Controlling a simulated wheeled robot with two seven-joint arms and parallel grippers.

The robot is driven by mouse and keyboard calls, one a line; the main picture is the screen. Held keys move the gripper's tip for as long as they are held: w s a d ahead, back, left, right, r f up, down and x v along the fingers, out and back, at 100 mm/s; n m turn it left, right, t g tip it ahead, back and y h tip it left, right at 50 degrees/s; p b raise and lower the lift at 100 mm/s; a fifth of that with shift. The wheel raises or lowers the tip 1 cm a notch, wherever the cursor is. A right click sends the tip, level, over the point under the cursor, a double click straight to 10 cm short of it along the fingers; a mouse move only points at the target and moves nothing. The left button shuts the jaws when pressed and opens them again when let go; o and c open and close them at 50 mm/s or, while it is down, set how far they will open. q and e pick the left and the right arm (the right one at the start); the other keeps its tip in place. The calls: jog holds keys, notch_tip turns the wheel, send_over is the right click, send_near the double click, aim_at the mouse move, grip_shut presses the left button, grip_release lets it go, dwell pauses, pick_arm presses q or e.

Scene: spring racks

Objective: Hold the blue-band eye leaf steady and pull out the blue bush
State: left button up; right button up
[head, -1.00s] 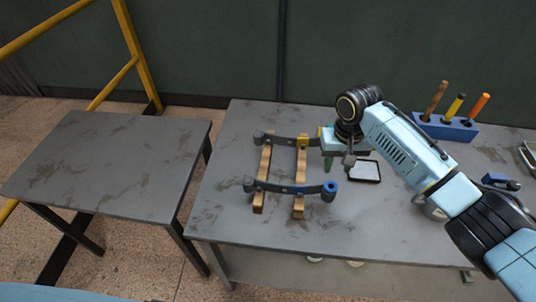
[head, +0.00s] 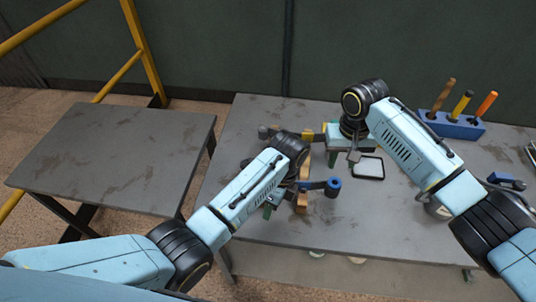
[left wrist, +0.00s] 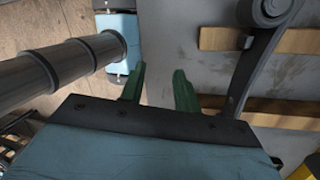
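The blue-band leaf (head: 315,185) is a dark spring strip lying across wooden rails, partly hidden by my left arm. A blue cylindrical piece (head: 333,187) is at its right end; I cannot separate band from bush there. The left wrist view shows a leaf (left wrist: 239,80) with a plain grey eye, right of my left gripper (left wrist: 158,88). That gripper is open, its green fingers apart with nothing between them; in the head view it is mostly hidden under my arm. My right gripper (head: 338,158) is by the yellow-banded end of the back leaf; its finger gap is unclear.
Wooden rails (head: 302,203) carry both leaves. A black-rimmed tray (head: 368,168) lies right of them. A blue block (head: 455,126) holds several coloured-handled tools at the back right. An empty side table (head: 110,150) stands left, across a gap.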

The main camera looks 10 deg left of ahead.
pick_arm(q)
jog(key=w+a+r+t+y, duration=0.3)
jog(key=w+r, duration=0.6)
jog(key=r, duration=0.1)
jog(key=shift+t, duration=0.3)
jog(key=x, duration=1.3)
jog(key=shift+w, duration=0.15)
grip_shut()
pick_arm(e)
jog(key=o, duration=0.5)
jog(key=shift+r, duration=0.1)
jog(key=shift+c, duration=0.2)
